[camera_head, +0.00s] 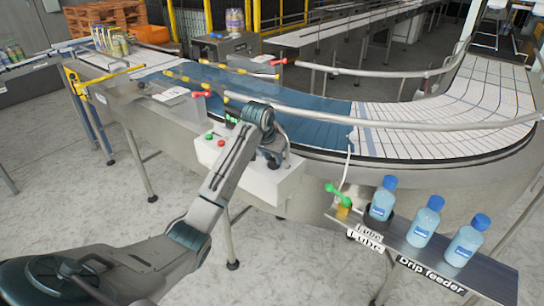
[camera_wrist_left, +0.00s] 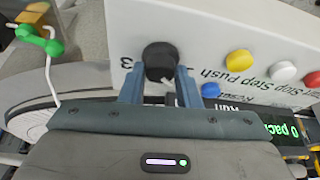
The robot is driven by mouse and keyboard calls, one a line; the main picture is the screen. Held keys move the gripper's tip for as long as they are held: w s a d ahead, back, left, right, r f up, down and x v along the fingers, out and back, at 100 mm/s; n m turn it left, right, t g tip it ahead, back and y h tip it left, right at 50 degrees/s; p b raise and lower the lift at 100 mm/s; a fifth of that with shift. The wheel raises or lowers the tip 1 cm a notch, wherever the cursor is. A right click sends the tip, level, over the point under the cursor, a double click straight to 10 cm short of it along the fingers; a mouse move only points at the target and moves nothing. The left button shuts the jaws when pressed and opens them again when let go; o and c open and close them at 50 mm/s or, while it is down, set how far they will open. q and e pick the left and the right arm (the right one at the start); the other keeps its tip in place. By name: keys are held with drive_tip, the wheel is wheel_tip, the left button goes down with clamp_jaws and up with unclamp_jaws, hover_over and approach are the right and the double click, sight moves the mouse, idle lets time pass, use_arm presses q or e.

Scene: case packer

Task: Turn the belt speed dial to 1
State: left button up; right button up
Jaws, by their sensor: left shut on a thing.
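The belt speed dial is a black round knob (camera_wrist_left: 160,60) on a white control panel (camera_wrist_left: 200,25), with a numeral 3 printed beside it. Other numerals around it are hidden, and I cannot read its exact setting. My left gripper (camera_wrist_left: 160,82) has its two blue-grey fingers on either side of the knob, shut on it. In the head view my left gripper (camera_head: 272,160) is at the control box (camera_head: 262,184) at the conveyor's front side, and the arm hides the dial there. My right gripper is not in view.
Yellow (camera_wrist_left: 237,63), white (camera_wrist_left: 282,72), red (camera_wrist_left: 312,79) and blue (camera_wrist_left: 210,90) buttons sit close to the dial. A green-lit display (camera_wrist_left: 283,129) is beyond. Blue bottles (camera_head: 424,222) stand on the drip feeder shelf (camera_head: 490,277) at right. A conveyor (camera_head: 440,120) runs behind the box.

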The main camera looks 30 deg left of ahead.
use_arm(q)
drive_tip(key=shift+d+n+y, duration=0.1)
drive_tip(key=shift+n+y, duration=0.2)
drive_tip(key=shift+n, duration=0.3)
drive_tip(key=o, duration=1)
drive_tip(key=shift+c, duration=0.2)
